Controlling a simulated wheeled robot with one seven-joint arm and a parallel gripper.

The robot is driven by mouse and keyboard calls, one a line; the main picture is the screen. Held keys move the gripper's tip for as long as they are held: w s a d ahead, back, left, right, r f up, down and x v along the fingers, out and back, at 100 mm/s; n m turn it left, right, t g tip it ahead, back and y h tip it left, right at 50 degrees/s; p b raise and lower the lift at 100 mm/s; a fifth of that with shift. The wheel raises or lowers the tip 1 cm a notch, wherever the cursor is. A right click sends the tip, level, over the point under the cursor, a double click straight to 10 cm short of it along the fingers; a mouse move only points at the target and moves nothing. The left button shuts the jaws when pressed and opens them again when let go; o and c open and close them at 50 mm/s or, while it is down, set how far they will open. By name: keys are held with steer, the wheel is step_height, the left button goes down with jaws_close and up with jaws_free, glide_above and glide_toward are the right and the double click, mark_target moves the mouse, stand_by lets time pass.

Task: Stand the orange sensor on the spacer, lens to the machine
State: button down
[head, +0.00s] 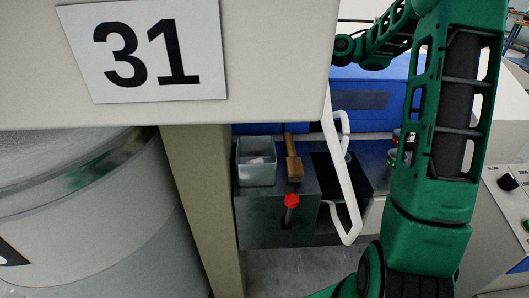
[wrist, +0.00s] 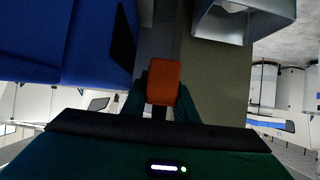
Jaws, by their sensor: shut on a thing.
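The orange sensor (wrist: 163,80) is a small block with rounded edges in the middle of the wrist view. My gripper (wrist: 161,100) is shut on it, with a dark green finger on each side. Its lens cannot be made out. In the head view my green arm reaches up and back along the right side, and neither my gripper nor the sensor can be seen there. The machine shows as a large blue body (head: 365,95) in the head view, and a blue body (wrist: 65,40) fills the left of the wrist view. I cannot pick out the spacer in either view.
A grey metal bin (head: 256,170) and a wooden-handled tool (head: 293,160) sit on a metal ledge, above a red-knobbed lever (head: 291,201). A white bent rail (head: 341,180) stands beside them. A panel marked 31 (head: 150,50) blocks the upper left. A metal container (wrist: 243,22) is near the sensor.

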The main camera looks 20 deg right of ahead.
step_height(320, 180, down, 17)
steer(key=shift+f, duration=0.15)
stand_by(0.5)
steer(key=c, duration=1.4)
jaws_free()
